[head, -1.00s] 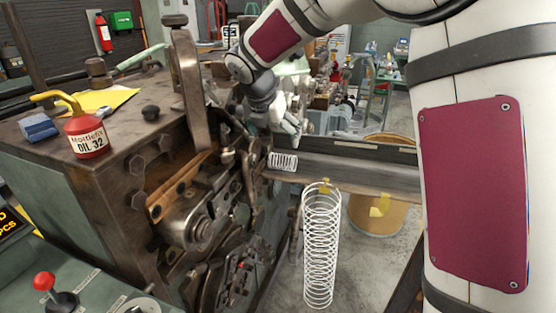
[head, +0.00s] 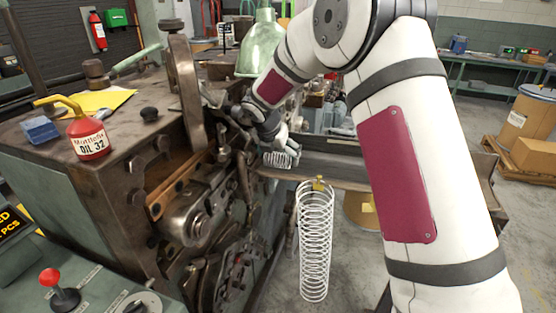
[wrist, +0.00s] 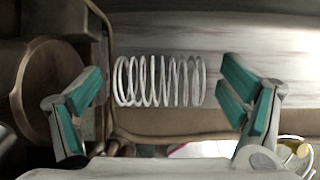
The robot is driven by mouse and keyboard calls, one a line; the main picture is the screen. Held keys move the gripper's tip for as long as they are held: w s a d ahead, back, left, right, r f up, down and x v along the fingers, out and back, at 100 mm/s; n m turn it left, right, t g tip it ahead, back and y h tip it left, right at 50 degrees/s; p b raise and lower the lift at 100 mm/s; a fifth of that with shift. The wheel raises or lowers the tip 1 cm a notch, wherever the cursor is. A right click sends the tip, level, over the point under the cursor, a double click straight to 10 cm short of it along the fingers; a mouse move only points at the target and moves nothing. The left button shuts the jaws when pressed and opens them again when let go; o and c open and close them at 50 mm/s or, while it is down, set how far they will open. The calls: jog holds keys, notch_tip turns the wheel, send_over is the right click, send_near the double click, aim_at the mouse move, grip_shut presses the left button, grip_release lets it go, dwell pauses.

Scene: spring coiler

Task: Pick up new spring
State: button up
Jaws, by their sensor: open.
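The small white coil spring (head: 277,159) lies on its side on the metal chute beside the coiler. In the wrist view the spring (wrist: 158,81) runs across the picture on the pale metal surface. My gripper (head: 281,146) is at the spring in the head view, partly hidden by my arm. In the wrist view my gripper (wrist: 165,92) is open, with one teal-padded finger off each end of the spring. Gaps show between both pads and the spring.
The coiler's dark body (head: 150,180) stands close on the left. A red oil can (head: 87,136) stands on it.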

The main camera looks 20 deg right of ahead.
jog(key=shift+w+f, duration=0.1)
jog(key=c, duration=1.3)
